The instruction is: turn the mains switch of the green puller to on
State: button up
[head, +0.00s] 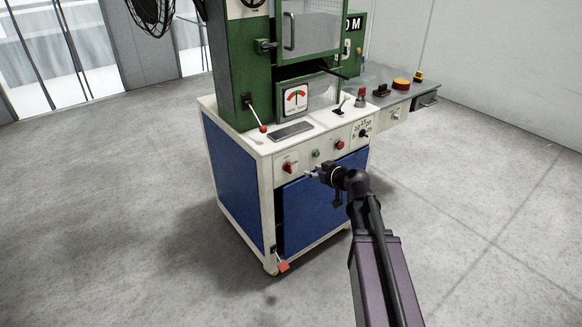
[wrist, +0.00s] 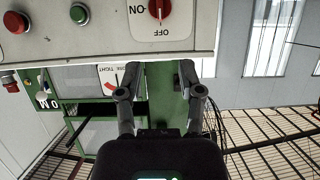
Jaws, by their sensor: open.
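The green puller (head: 232,75) stands on a white and blue cabinet. Its mains switch (head: 290,167) is a red rotary knob at the left of the cabinet's white front panel. The inverted wrist view shows the knob (wrist: 157,9) at the top edge, partly cut off. Its handle lies in line with the OFF label, and ON is to its side. My gripper (head: 311,174) is open and empty, just right of the knob in the head view and apart from it. Both fingers (wrist: 158,78) show in the wrist view, with no knob between them.
A green button (head: 316,153) and a red button (head: 340,144) sit right of the switch. A red-ended lever (head: 263,128) stands above it on the cabinet top. A red pedal (head: 283,266) juts out at the cabinet's foot. Open floor lies in front.

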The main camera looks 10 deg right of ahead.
aim_at(291, 165)
jog(key=b+x, duration=0.5)
jog(key=x, duration=0.8)
jog(key=shift+w+a+f, duration=0.15)
jog(key=shift+f, duration=0.1)
jog(key=shift+r, duration=0.1)
grip_shut()
